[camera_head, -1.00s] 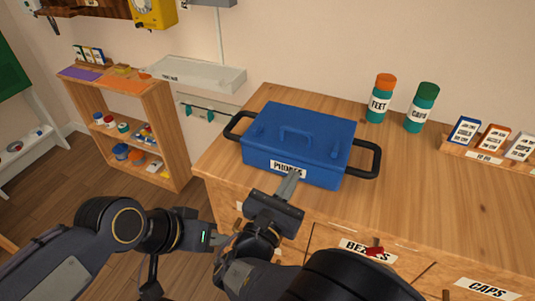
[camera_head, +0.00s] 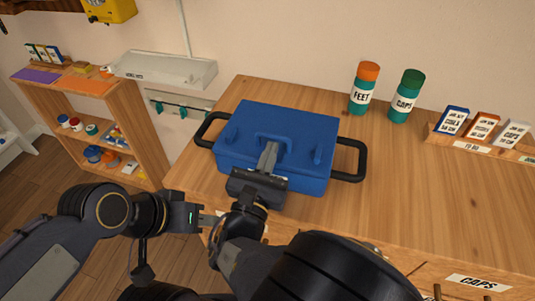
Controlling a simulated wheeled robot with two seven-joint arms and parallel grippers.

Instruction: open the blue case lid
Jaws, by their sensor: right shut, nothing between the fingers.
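The blue case (camera_head: 235,145) sits on the wooden cabinet top with its lid shut. A raised blue handle (camera_head: 287,139) is on the lid, and black carrying handles stick out at both ends. My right gripper (camera_head: 269,147) is shut and empty. Its fingers reach over the case's front edge, with the tips at or just in front of the lid handle; I cannot tell whether they touch. It hides part of the case's front and its label. My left gripper (camera_head: 218,218) is low in front of the cabinet, apart from the case; its fingers are partly hidden.
An orange-capped FEET bottle (camera_head: 363,90) and a green-capped CAPS bottle (camera_head: 405,98) stand behind the case to the right. A wooden card rack (camera_head: 480,148) is further right. The cabinet top right of the case is clear. A low shelf (camera_head: 140,125) stands to the left.

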